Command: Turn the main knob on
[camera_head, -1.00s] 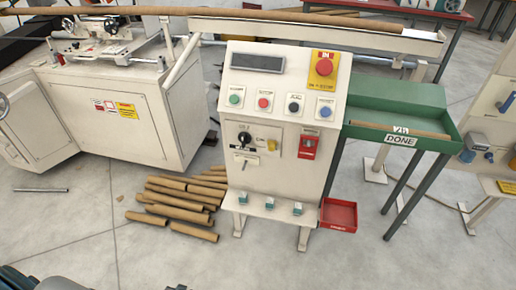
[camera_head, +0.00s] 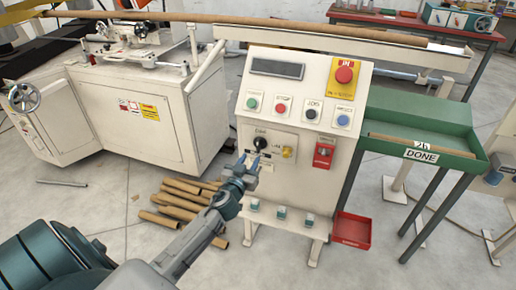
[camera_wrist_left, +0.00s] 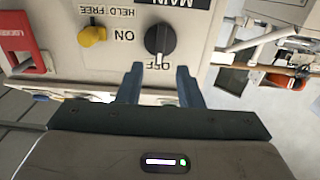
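The main knob (camera_head: 261,144) is a black rotary knob on the front plate of the white control cabinet (camera_head: 285,194). In the left wrist view the main knob (camera_wrist_left: 160,39) appears upside down, with a white pointer line aimed at the OFF label. My left gripper (camera_head: 249,158) is just below and left of the knob in the head view. In the left wrist view the left gripper's fingers (camera_wrist_left: 160,80) are apart with nothing between them, and the knob lies beyond their tips. My right gripper does not show.
A yellow knob (camera_wrist_left: 92,36) sits beside the main knob, and a red lockout piece (camera_head: 323,153) is further right. Coloured buttons, a display and a red emergency stop (camera_head: 344,75) are above. Cardboard tubes (camera_head: 182,203) lie on the floor behind my left arm.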

